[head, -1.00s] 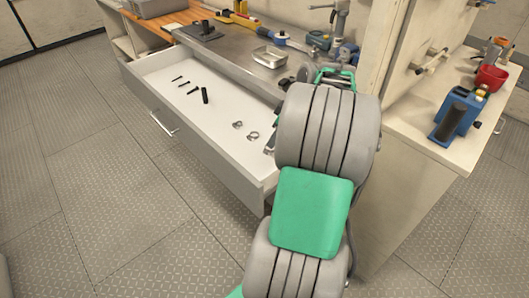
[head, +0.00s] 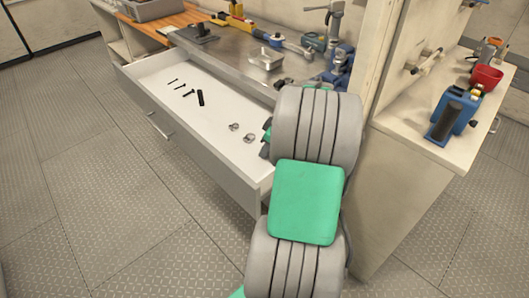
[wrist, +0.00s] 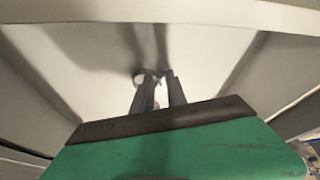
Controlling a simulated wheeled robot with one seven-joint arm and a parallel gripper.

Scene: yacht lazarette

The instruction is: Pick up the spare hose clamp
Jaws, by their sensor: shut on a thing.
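In the wrist view my gripper (wrist: 160,76) has its two dark fingers close together, shut on a small metal ring that looks like a hose clamp (wrist: 142,76), low over the pale drawer floor. Its outline is blurred and partly hidden by the fingers. In the head view my arm hides most of the gripper, at the right end of the open drawer (head: 222,165). Two ring-shaped clamps, a left one (head: 234,126) and a right one (head: 249,138), lie on the drawer floor just left of the gripper. I cannot tell whether the gripped ring is one of these.
Several dark bolts (head: 188,93) and a black cylinder (head: 200,98) lie farther left in the drawer. The drawer walls surround the gripper. The floor at left is clear.

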